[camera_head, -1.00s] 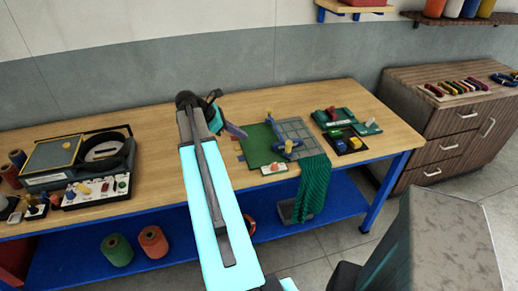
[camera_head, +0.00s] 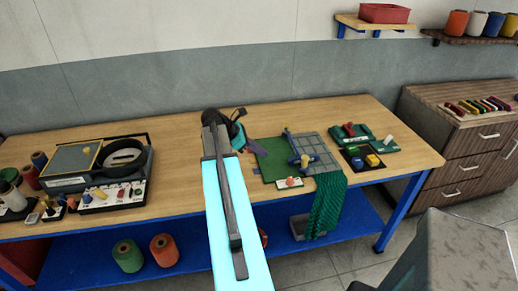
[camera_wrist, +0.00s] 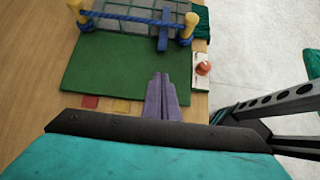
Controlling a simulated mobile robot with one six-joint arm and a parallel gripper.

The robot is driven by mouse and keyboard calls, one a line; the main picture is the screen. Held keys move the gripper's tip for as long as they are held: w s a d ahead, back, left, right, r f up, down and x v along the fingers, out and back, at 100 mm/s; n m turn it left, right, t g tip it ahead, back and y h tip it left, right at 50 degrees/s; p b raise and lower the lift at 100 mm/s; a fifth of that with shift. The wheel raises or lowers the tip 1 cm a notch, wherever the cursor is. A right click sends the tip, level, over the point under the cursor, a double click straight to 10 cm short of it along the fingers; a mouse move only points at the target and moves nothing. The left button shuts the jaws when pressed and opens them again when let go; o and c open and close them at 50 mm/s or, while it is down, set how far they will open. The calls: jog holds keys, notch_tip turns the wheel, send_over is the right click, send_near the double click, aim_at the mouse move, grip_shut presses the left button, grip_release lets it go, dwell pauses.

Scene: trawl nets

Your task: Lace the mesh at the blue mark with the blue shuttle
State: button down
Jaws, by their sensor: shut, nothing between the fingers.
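My gripper (camera_wrist: 162,98) has its two purple-grey fingers together and empty, over the near part of the green mat (camera_wrist: 110,65) in the wrist view. In the head view my gripper (camera_head: 249,146) is at the mat's left edge. A blue bar-like piece (camera_wrist: 164,27), possibly the blue shuttle, lies across the blue rope between two yellow-topped posts, ahead of the fingers and apart from them. It also shows in the head view (camera_head: 293,147). The grey mesh panel (camera_head: 318,148) lies beyond, and green netting (camera_head: 327,205) hangs off the bench front. I cannot make out a blue mark on the mesh.
A white plate with a red knob (camera_head: 290,182) sits at the bench's front edge. A black tray (camera_head: 347,152) with blue and yellow blocks is to the right. A machine (camera_head: 70,165) stands at left. Bare bench top (camera_head: 185,185) lies left of my gripper.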

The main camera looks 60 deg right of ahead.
jog(key=p+x, duration=0.2)
jog(key=x, duration=0.5)
jog(key=shift+d, duration=0.1)
jog(key=shift+s+d+r+p, duration=0.1)
jog(key=shift+s+d+p, duration=0.6)
jog(key=shift+s, duration=0.2)
jog(key=shift+s+d, duration=0.5)
jog(key=shift+s, duration=0.15)
